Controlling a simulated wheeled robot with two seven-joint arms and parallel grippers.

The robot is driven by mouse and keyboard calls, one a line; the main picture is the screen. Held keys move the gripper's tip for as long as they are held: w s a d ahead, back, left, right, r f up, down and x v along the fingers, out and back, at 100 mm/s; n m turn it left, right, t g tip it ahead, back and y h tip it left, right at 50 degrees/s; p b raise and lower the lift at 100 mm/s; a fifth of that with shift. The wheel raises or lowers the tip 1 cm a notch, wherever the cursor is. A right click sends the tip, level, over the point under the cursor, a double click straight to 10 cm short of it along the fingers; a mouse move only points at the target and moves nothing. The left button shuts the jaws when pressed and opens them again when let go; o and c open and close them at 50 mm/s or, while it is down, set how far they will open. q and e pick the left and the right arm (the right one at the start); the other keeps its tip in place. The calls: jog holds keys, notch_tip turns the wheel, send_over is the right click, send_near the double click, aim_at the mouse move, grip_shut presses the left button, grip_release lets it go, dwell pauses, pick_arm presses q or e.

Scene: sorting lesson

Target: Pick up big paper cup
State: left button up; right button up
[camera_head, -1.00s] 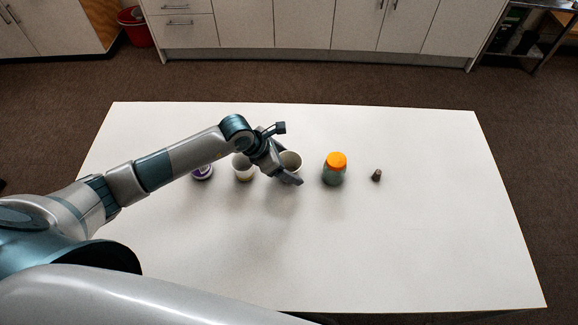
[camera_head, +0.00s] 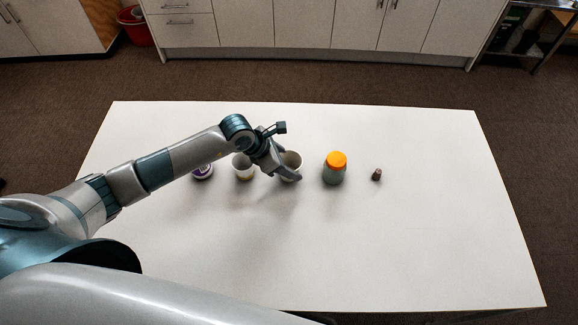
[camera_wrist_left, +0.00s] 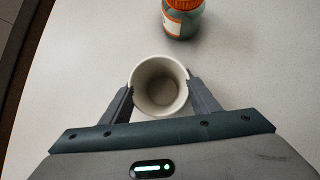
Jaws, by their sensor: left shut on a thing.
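A white paper cup (camera_head: 292,160) stands upright on the table, with its open mouth up. My left gripper (camera_head: 288,168) is shut on this cup, with one finger on each side. In the left wrist view the cup (camera_wrist_left: 158,84) sits between the two fingers of the gripper (camera_wrist_left: 160,94), and its inside looks empty. A second whitish cup (camera_head: 242,166) stands just to the left, partly behind my left arm. I cannot tell for sure which cup is bigger. My right gripper is out of view.
An orange-lidded jar (camera_head: 335,172) stands right of the held cup, and a small brown object (camera_head: 377,174) lies further right. The front and right of the white table (camera_head: 400,250) are clear.

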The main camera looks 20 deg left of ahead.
aim_at(299, 162)
pick_arm(q)
jog(key=shift+r, duration=0.1)
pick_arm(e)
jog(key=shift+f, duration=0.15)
